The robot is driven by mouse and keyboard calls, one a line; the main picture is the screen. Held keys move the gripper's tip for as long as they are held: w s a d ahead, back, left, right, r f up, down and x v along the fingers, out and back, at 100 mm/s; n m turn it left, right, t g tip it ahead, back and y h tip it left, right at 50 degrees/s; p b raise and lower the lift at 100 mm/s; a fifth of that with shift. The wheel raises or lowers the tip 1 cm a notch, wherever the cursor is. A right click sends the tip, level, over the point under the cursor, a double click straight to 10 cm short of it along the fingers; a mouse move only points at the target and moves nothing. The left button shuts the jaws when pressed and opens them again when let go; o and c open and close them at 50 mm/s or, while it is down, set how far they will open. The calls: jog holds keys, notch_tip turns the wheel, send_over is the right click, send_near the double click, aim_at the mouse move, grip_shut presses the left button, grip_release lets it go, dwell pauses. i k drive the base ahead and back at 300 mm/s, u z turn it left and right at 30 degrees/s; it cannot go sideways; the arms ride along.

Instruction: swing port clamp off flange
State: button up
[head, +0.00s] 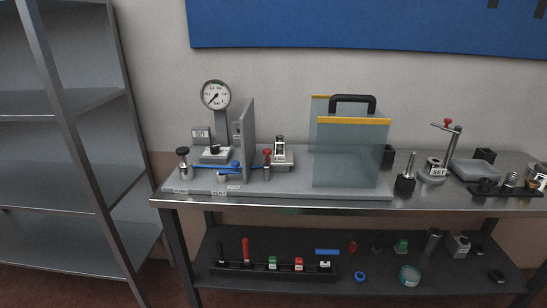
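My gripper is not in this view. On the bench's grey base plate (300,188), a black-topped post (182,160) stands at the left, with blue parts (228,167) running right from it. A red-topped post (267,160) stands at their right end, close to a small grey block (281,155). Which of these is the port clamp and which the flange is too small to tell.
A clear guard with yellow edge and black handle (352,150) stands mid-bench. A grey tray (475,169) is at right. The lower shelf (375,238) holds several small parts. Empty shelving (65,160) stands left.

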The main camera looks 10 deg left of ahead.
aim_at(267, 152)
jog(key=z, duration=1.8)
jog(key=k, duration=1)
jog(key=u, duration=1.85)
jog(key=i, duration=0.15)
jog(key=u, duration=0.25)
